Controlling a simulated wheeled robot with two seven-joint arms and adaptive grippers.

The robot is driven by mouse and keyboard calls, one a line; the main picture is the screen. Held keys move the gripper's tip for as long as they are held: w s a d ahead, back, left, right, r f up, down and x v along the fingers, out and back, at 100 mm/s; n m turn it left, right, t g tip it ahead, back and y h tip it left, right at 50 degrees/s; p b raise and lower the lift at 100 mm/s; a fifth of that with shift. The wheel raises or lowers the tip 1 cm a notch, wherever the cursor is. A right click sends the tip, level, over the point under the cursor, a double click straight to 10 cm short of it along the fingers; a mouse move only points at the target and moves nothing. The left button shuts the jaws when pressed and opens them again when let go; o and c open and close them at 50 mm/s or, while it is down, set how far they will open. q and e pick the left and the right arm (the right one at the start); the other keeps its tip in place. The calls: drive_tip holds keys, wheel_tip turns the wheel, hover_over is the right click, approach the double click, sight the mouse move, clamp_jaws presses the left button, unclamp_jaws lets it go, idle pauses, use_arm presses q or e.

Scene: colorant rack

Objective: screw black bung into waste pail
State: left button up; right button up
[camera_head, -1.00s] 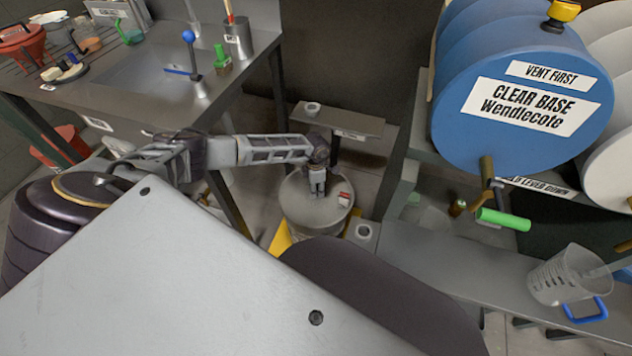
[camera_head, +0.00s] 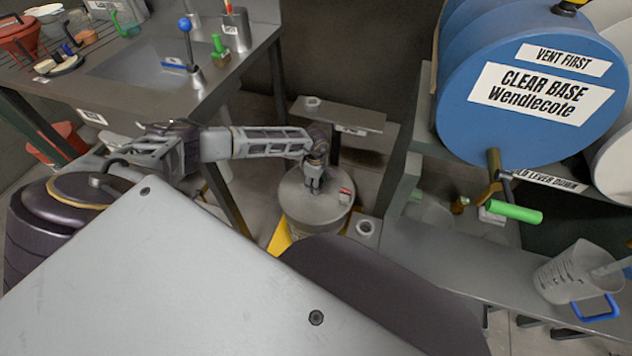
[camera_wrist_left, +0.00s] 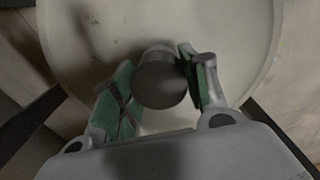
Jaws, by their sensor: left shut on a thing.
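The waste pail (camera_head: 325,216) stands on the floor between the bench and the drum rack, with a pale round lid and a small red-and-white label on it. My left gripper (camera_head: 313,188) points down over the left part of the lid. In the left wrist view, my left gripper (camera_wrist_left: 158,88) is shut on the black bung (camera_wrist_left: 160,80), a dark round piece between green-padded fingers. The lid (camera_wrist_left: 230,45) fills the view behind it. Whether the bung sits in an opening or just above the lid is hidden. My right gripper is not in view.
The steel bench (camera_head: 140,70) with a sink stands at left. A small grey shelf (camera_head: 345,115) is behind the pail. The blue drum (camera_head: 535,85), its tap with green handle (camera_head: 515,212) and a clear jug (camera_head: 570,275) are at right. Yellow pieces are by the pail's base.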

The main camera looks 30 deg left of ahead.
use_arm(q)
drive_tip(key=shift+m, duration=0.9)
drive_tip(key=o, duration=0.9)
drive_tip(key=shift+o, duration=0.2)
drive_tip(key=shift+n, duration=0.3)
